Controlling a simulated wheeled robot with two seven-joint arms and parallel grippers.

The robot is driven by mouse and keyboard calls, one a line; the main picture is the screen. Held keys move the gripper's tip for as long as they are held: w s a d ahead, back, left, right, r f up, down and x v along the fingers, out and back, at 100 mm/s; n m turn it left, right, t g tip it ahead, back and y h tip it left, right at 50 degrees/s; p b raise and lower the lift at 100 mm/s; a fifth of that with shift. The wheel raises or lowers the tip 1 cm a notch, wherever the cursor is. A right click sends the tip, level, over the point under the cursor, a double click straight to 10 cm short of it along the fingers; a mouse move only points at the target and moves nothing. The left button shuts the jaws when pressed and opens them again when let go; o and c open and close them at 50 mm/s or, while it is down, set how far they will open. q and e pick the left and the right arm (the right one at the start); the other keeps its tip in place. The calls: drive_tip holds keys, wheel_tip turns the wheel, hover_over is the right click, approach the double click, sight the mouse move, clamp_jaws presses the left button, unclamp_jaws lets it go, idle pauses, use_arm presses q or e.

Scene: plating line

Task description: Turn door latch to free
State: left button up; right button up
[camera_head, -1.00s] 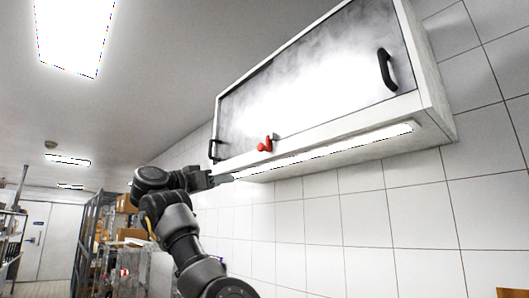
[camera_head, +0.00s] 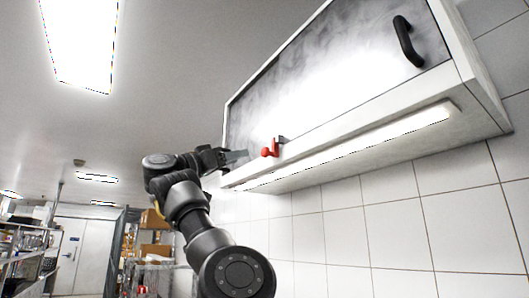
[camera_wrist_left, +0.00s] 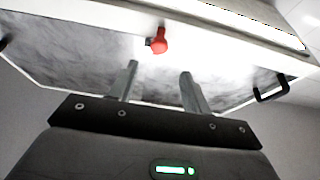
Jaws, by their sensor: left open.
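The red door latch (camera_head: 270,149) sits at the lower edge of the wall cabinet's grey door (camera_head: 330,80), near the left part of the cabinet. It also shows in the left wrist view (camera_wrist_left: 160,42), beyond the fingertips and between their lines. My left gripper (camera_head: 240,156) is just left of the latch, apart from it. In the left wrist view its two fingers (camera_wrist_left: 158,72) are spread with nothing between them. My right gripper is in neither view.
A black handle (camera_head: 408,41) is on the door's right side. A lit strip (camera_head: 350,148) runs under the cabinet. Shelves with boxes (camera_head: 152,232) stand at the back left. The tiled wall below the cabinet is clear.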

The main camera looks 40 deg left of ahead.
sight(263, 153)
use_arm(q)
drive_tip(key=p+x, duration=0.6)
drive_tip(key=x, duration=0.4)
drive_tip(key=shift+d+f, duration=0.1)
drive_tip(key=shift+d, duration=0.05)
drive_tip(key=shift+w+p, duration=0.1)
drive_tip(key=shift+p, duration=0.25)
drive_tip(key=shift+w+d, duration=0.1)
drive_tip(key=shift+w, duration=0.15)
drive_tip(key=shift+w+d, duration=0.1)
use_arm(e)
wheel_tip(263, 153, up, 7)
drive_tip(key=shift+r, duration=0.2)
use_arm(q)
drive_tip(key=shift+c, duration=0.2)
